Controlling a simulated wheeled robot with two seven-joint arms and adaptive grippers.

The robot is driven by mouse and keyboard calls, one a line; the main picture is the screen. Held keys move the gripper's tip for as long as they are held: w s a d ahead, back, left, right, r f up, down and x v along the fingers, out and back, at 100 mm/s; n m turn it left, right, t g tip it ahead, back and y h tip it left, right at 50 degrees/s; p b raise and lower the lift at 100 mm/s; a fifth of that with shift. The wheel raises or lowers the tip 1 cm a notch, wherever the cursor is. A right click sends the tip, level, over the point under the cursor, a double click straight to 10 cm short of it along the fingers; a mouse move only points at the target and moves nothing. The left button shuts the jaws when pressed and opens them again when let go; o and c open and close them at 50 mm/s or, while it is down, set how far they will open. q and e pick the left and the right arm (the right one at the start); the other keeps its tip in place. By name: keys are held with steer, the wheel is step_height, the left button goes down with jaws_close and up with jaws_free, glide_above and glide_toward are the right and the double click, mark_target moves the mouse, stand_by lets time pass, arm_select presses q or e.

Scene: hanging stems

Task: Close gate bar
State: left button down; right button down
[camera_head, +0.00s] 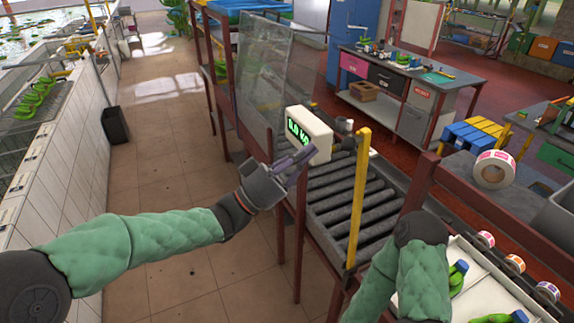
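A yellow bar (358,195) rises from the near side of a roller conveyor (345,190). It looks upright, with its top above the rollers. My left gripper (300,164) is to the left of the bar, clear of it, beside a white scale display (307,136) with green digits. I cannot tell whether its fingers touch the display or how far apart they are. No object shows clearly in them. My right arm comes in at the bottom right, near the bar's foot; its gripper is not visible.
A clear panel (262,75) stands behind the display. A large label roll (493,169) sits on the surface at right. The tiled aisle (160,170) at left is mostly free.

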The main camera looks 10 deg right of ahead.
arm_select(q)
steer(key=shift+w+d, duration=0.25)
steer(key=shift+d, duration=0.55)
steer(key=shift+w+d, duration=0.3)
steer(key=shift+d, duration=0.55)
steer(key=shift+w+d, duration=0.25)
steer(key=shift+d, duration=0.55)
steer(key=shift+d, duration=0.1)
